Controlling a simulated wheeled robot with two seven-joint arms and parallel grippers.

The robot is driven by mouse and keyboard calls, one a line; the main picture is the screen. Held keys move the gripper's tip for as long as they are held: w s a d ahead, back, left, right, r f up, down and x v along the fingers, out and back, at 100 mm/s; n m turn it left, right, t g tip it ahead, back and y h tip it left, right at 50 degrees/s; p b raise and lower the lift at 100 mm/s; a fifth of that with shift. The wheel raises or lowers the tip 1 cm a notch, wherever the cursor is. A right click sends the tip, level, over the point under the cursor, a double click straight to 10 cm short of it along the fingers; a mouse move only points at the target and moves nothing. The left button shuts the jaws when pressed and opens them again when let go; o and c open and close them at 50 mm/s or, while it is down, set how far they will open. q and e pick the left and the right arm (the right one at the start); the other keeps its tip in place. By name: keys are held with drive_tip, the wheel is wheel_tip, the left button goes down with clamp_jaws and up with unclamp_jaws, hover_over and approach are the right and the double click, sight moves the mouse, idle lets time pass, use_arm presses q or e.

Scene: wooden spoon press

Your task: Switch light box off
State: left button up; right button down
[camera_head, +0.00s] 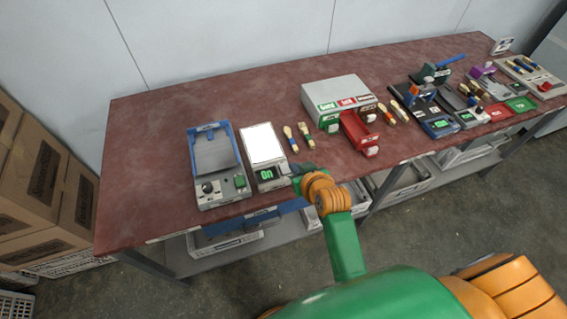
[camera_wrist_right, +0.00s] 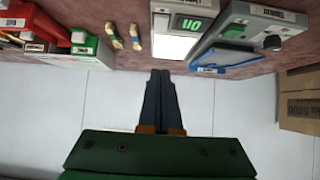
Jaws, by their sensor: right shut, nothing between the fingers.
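The light box (camera_head: 263,145) stands near the table's front edge at the left, with a bright white panel and a green "ON" display on its front end. In the right wrist view, the light box (camera_wrist_right: 172,47) appears upside down, its display lit. My right gripper (camera_head: 294,171) is at the front right corner of the light box, close beside the display end. I cannot tell whether it touches the box. In the wrist view, its dark fingers (camera_wrist_right: 160,75) are together with nothing between them. My left gripper is in neither view.
A grey box (camera_head: 338,90), red trays and several tools fill the table's right side. Cardboard boxes (camera_head: 30,170) stand at left.

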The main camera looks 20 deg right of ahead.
drive_tip(key=b, duration=0.7)
hover_over(287, 171)
wheel_tip(287, 171, down, 8)
wheel_tip(287, 171, down, 2)
drive_tip(key=b, duration=0.2)
drive_tip(key=shift+b, duration=0.4)
drive_tip(key=shift+f+b, duration=0.3)
drive_tip(key=shift+b, duration=0.1)
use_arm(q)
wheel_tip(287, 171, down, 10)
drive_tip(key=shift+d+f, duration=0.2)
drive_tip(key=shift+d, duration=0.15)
use_arm(e)
drive_tip(key=shift+w, duration=0.1)
